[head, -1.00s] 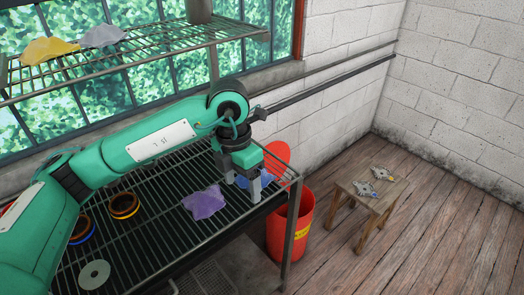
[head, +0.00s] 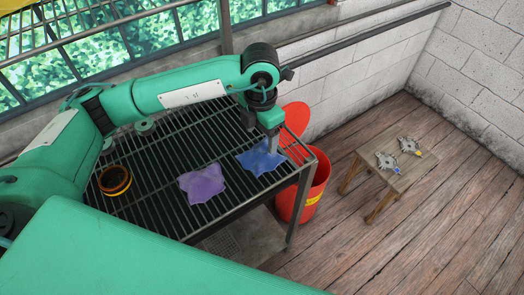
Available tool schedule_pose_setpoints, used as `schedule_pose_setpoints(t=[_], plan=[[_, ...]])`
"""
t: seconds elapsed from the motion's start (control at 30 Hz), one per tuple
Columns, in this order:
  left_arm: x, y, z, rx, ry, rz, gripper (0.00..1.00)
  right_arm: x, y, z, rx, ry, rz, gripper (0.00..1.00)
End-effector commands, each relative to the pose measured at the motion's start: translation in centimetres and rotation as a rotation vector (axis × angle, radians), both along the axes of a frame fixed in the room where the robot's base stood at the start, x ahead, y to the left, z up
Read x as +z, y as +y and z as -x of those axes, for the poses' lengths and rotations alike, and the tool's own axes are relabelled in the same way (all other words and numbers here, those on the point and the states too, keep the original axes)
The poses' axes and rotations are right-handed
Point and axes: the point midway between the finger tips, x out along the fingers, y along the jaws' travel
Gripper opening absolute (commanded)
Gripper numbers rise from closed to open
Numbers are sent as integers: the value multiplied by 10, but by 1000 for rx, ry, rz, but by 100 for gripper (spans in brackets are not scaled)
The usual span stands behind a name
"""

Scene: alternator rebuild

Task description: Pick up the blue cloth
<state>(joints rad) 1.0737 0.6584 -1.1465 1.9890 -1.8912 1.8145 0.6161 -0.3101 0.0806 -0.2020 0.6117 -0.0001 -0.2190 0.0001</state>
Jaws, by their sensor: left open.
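The blue cloth (head: 256,161) lies crumpled and spread on the wire rack table (head: 236,210), near its right end. My left gripper (head: 262,140) is at the cloth's back edge, pointing down, with its fingers apart. One finger overlaps the cloth in the picture; I cannot tell whether it touches. Nothing shows between the fingers. My right gripper is not in the head view.
A purple cloth (head: 203,184) lies left of the blue one. A ring part (head: 115,181) sits farther left. A red bin (head: 314,190) stands past the table's right end. A wooden stool (head: 404,172) holds metal parts.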

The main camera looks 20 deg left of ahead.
Motion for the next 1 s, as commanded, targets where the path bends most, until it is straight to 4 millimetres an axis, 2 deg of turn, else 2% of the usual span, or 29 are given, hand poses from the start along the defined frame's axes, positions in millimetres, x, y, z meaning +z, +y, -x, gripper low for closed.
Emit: schedule_pose_setpoints(t=[0.1, 0.23, 0.37, 0.5, 0.77, 0.87, 1.0], plan=[[-7, 0, 1, 0, 2, -1, 71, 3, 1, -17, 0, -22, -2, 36], [-17, -1, 3, 0, 4, 0, 71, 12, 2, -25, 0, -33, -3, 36], [-36, -3, 6, -1, 4, -1, 71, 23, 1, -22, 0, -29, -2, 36], [-54, -3, 5, 0, 3, 1, 71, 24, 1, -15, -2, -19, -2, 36], [-59, -3, 5, -1, 1, 1, 71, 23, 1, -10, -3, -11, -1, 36], [-59, -3, 5, -1, 1, 1, 55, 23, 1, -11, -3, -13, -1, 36], [-58, -3, 5, -1, 1, 1, 28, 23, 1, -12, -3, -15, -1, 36]])
